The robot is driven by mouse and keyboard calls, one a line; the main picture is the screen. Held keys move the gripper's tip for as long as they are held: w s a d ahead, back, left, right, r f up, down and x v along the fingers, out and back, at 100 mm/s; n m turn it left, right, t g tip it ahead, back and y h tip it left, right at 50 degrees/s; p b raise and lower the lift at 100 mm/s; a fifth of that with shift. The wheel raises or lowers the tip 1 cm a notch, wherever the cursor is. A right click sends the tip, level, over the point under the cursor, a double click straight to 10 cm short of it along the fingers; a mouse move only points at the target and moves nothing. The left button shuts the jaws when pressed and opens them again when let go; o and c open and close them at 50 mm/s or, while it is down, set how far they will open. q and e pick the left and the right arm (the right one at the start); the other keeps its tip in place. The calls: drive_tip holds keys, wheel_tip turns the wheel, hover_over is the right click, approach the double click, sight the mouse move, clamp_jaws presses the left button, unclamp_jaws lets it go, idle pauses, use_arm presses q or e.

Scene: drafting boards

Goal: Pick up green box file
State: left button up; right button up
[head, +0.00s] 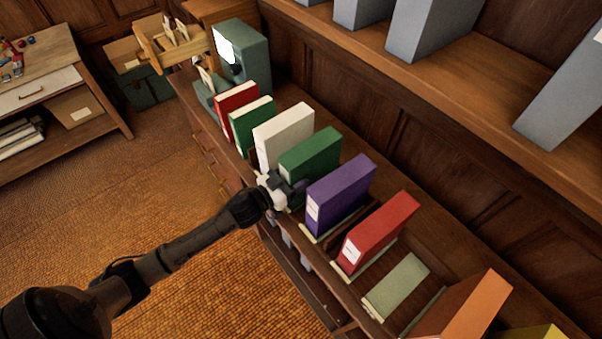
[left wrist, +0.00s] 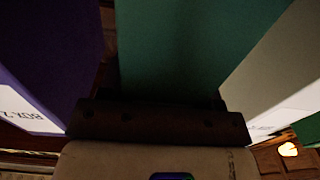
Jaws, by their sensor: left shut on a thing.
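A green box file (head: 311,156) stands upright in the row on the wooden counter, between a white file and a purple one. My left gripper (head: 286,188) is at its front lower edge, shut on it. In the left wrist view the green box file (left wrist: 190,50) fills the middle, right in front of the gripper (left wrist: 160,115); the fingertips are hidden there. A second green file (head: 252,122), narrower, stands farther left between a red file and the white one. My right gripper is not in view.
The purple file (head: 341,190) is close on the right and the white file (head: 284,133) close on the left. A red file (head: 378,230) and an orange file (head: 466,306) stand farther right. A shelf with grey files (head: 428,30) overhangs behind. The floor in front is clear.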

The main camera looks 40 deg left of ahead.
use_arm(q)
wheel_tip(320, 180, up, 9)
drive_tip(key=shift+f+p, duration=0.1)
drive_tip(key=shift+p, duration=0.5)
drive_tip(key=r+p, duration=0.1)
drive_tip(key=s+r+p, duration=0.1)
drive_tip(key=r, duration=0.1)
drive_tip(key=shift+a, duration=0.15)
drive_tip(key=shift+s+a+r+p, duration=0.2)
drive_tip(key=shift+s+r+p, duration=0.6)
drive_tip(key=shift+p, duration=0.3)
drive_tip(key=shift+s+a+r+p, duration=0.15)
drive_tip(key=shift+s+r+p, duration=0.5)
drive_tip(key=shift+r+p, duration=0.35)
wheel_tip(320, 180, up, 8)
drive_tip(key=p, duration=0.9)
hover_over(294, 157)
drive_tip(key=v, duration=0.4)
drive_tip(key=shift+r, duration=0.1)
drive_tip(key=shift+a, duration=0.1)
